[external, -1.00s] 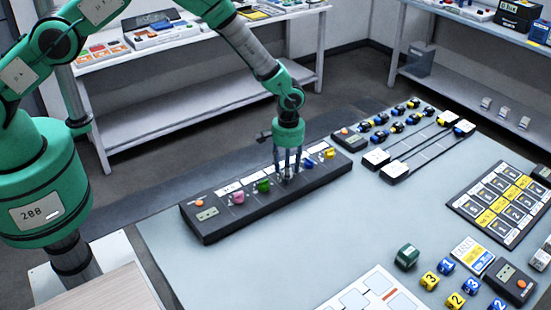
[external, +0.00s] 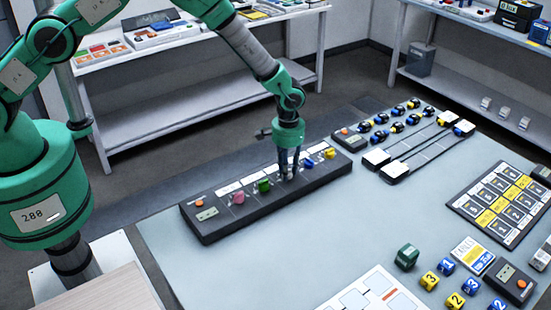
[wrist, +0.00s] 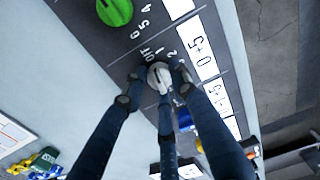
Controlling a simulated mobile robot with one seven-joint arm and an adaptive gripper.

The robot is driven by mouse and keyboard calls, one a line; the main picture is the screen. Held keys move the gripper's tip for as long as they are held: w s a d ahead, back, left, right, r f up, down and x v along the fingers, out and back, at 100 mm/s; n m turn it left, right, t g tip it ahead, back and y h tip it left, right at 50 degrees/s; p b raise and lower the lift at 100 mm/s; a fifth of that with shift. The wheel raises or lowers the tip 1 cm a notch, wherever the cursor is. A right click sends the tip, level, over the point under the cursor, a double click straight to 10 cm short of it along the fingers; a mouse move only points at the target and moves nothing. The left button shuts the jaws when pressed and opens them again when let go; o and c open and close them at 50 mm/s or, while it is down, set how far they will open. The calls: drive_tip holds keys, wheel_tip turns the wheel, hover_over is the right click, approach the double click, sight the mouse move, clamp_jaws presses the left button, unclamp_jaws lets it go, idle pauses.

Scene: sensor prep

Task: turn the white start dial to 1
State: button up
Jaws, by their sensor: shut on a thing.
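The white start dial (wrist: 158,74) sits on the dark control panel (external: 218,226). In the wrist view it lies between my fingertips, with the marks OFF, 1 and 2 printed around its upper side. I cannot tell for certain which mark it points to. My gripper (wrist: 159,82) is shut on the dial, with dark fingers on several sides of it. In the external view my gripper (external: 288,177) points down onto the panel, and its fingers hide most of the dial.
A green dial (wrist: 114,11), a pink dial (external: 239,198), a blue dial (external: 308,163) and a yellow dial (external: 330,153) share the panel. An orange button (external: 199,201) is at its left end. Sliders (external: 395,168) stand behind right. The table front is clear near the panel.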

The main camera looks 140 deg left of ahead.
drive_tip(key=shift+m+b, duration=0.55)
drive_tip(key=shift+m, duration=1.35)
drive_tip(key=o, duration=1.2)
drive_tip(key=shift+c, duration=0.2)
drive_tip(key=shift+r, duration=0.1)
wheel_tip(320, 180, up, 12)
drive_tip(key=shift+w, duration=0.1)
